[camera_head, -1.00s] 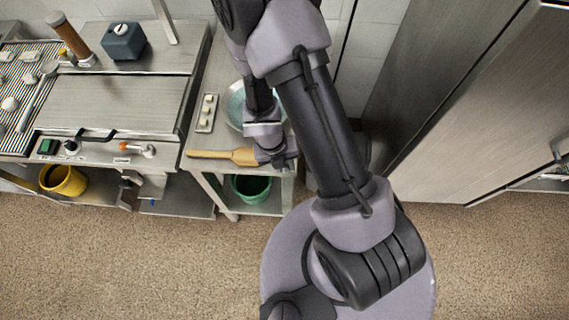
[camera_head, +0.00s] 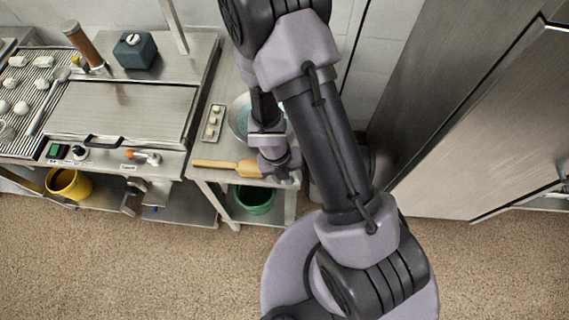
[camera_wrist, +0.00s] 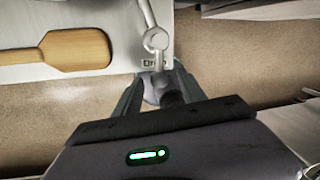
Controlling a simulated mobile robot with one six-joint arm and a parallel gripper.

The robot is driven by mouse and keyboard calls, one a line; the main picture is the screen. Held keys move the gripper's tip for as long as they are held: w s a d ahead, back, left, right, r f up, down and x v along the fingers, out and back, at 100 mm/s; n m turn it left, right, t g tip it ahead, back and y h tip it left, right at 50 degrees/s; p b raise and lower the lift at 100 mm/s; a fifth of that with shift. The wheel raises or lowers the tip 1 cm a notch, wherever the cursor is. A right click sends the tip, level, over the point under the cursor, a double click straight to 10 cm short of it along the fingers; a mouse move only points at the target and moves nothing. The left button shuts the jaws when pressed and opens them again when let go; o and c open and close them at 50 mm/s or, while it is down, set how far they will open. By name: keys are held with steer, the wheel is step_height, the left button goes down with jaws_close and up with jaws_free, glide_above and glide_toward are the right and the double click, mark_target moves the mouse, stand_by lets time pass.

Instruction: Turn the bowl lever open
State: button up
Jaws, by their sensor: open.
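A pale metal lever (camera_wrist: 148,14) with a round ring-like hub (camera_wrist: 156,40) shows at the top middle of the wrist view, at the edge of the side table beside a small label. My gripper (camera_wrist: 158,88) is open, its fingers spread to either side just below the hub. Nothing shows clearly held between them. In the head view my gripper (camera_head: 282,168) is at the front edge of the side table, and my arm hides the lever there. A shallow metal bowl (camera_head: 238,118) stands on that table, partly behind my arm.
A wooden paddle (camera_head: 232,166) lies along the table front, left of my gripper; it also shows in the wrist view (camera_wrist: 75,48). A green bucket (camera_head: 254,200) is below. A griddle (camera_head: 120,110) with an orange-tipped lever (camera_head: 145,156) stands left, a steel cabinet (camera_head: 500,130) right.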

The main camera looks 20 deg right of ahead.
steer(key=a+r+p, duration=0.3)
steer(key=r+p, duration=0.7)
steer(key=r, duration=0.6)
steer(key=shift+w+p, duration=0.35)
steer(key=shift+p, duration=0.05)
